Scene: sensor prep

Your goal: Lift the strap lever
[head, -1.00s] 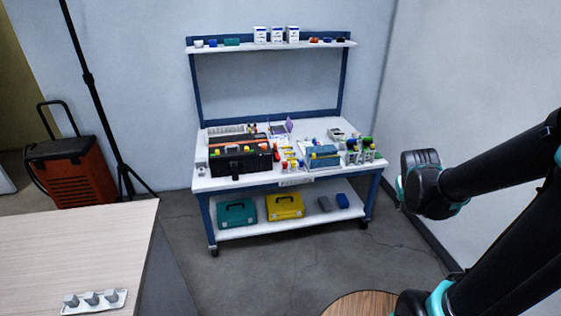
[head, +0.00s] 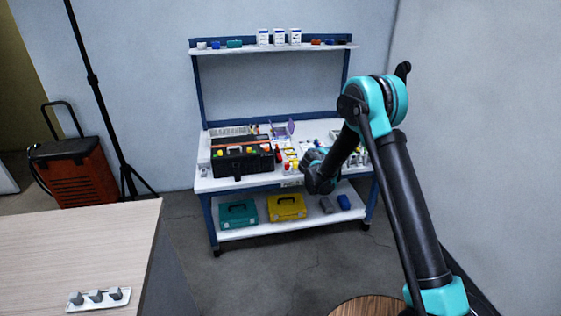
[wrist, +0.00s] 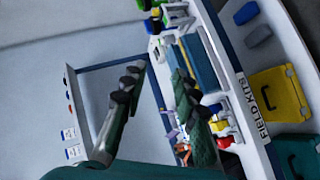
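I cannot make out a strap lever in either view. A black case with an orange top edge (head: 243,163) stands on the left of the workbench. A blue box (wrist: 202,62) on the bench shows beyond my fingers in the wrist view; my arm hides it in the head view. My gripper (wrist: 158,76) is open, its two dark fingers apart with nothing between them. It faces the bench with the picture turned sideways. In the head view my arm reaches in front of the bench's right part, and the fingers cannot be made out.
The workbench (head: 225,184) holds several small bottles, with red-capped ones (wrist: 226,141) near the front edge. A yellow case (head: 287,207) and a green case (head: 238,214) sit on its lower shelf. A wooden table (head: 75,240) stands at left. Floor between is clear.

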